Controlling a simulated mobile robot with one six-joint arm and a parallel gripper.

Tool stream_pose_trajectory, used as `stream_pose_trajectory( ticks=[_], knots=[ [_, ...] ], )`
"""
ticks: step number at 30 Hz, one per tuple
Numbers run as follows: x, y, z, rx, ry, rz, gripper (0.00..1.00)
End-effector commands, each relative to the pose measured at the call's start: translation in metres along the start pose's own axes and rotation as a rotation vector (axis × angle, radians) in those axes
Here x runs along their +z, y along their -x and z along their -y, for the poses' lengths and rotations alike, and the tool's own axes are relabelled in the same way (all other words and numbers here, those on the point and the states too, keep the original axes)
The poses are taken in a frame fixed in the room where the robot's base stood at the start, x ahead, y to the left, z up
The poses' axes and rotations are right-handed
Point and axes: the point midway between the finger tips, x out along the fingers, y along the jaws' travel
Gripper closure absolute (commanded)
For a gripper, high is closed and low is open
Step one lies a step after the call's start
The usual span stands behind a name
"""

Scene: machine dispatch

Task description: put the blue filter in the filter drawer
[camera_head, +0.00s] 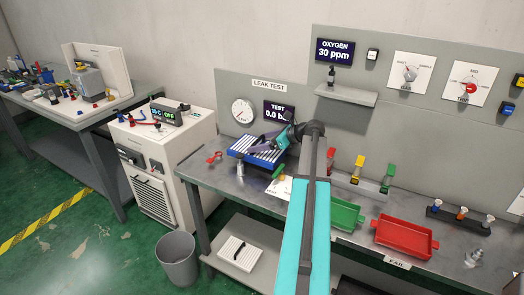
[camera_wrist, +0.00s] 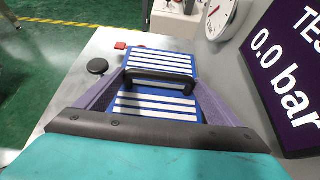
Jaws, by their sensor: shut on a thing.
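The blue filter (camera_head: 248,146) has white slats and a black handle. It is at the left end of the workbench, under the LEAK TEST sign, and fills the middle of the wrist view (camera_wrist: 165,60). My gripper (camera_head: 279,143) is shut on the filter from the right; in the wrist view its two purple fingers (camera_wrist: 160,78) flank the filter at the ends of the handle. I cannot tell whether the filter touches the bench. The white machine cabinet (camera_head: 190,143) stands left of the bench, with a slatted front (camera_head: 152,200); no drawer shows open.
A dial gauge (camera_head: 243,112) and TEST display (camera_head: 278,112) are close behind the filter. A white-slatted panel (camera_head: 240,252) lies on the lower shelf. A grey bin (camera_head: 178,260) stands on the floor before the cabinet. Green (camera_head: 345,216) and red (camera_head: 404,237) trays are to the right.

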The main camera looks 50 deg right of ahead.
Motion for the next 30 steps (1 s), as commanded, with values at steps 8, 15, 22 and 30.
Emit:
stream_pose_trajectory(
  ticks=[8,15,22,30],
  knots=[
    [-0.025,-0.014,0.000,0.000,-0.001,0.000,0.40],
    [-0.035,-0.019,0.005,-0.001,0.000,0.001,0.40],
    [-0.036,-0.019,0.004,-0.001,0.000,0.001,0.40],
    [-0.039,-0.021,0.004,-0.001,0.000,0.000,0.00]
  ],
)
